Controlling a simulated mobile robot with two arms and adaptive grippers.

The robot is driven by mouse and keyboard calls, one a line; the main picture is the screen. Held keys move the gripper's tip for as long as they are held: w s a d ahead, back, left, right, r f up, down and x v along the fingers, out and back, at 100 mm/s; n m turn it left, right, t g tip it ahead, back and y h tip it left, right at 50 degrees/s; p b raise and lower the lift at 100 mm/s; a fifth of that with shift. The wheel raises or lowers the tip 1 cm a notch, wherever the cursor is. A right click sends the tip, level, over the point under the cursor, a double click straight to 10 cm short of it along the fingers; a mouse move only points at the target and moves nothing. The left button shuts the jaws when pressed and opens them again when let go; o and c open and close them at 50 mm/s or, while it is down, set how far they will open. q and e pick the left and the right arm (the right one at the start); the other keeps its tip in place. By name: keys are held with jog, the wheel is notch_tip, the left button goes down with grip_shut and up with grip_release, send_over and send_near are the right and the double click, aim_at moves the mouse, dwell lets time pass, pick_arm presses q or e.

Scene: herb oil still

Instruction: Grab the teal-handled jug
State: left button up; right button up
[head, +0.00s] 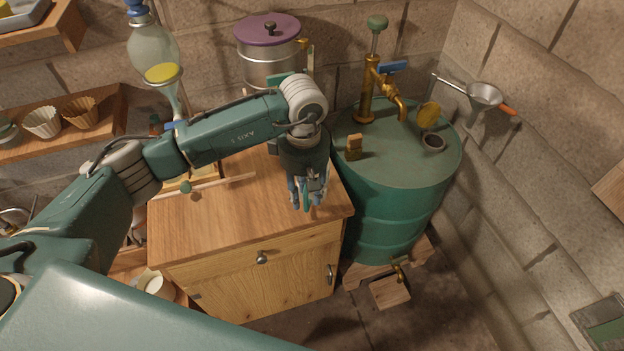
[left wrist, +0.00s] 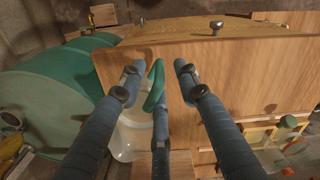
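The teal-handled jug (left wrist: 130,135) has a pale, see-through body and shows low in the left wrist view. Its teal handle (left wrist: 154,88) rises between the fingers of my left gripper (left wrist: 158,72). The fingers are spread, with a gap between the handle and the finger on the right, so the gripper looks open around the handle. In the head view my left gripper (head: 307,192) points down over the right part of the cabinet top, with some teal between its fingers. The jug's body is hidden there. My right gripper is not in view.
The wooden cabinet (head: 215,225) stands beside a green drum (head: 395,190) with a brass pump (head: 368,95). A purple-lidded metal pot (head: 268,65) stands behind my arm. A wooden frame with a green knob (head: 185,187) is at the left. The cabinet top's front is clear.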

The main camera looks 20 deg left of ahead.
pick_arm(q)
jog(key=shift+f, duration=1.5)
grip_shut()
jog(key=shift+r, duration=0.2)
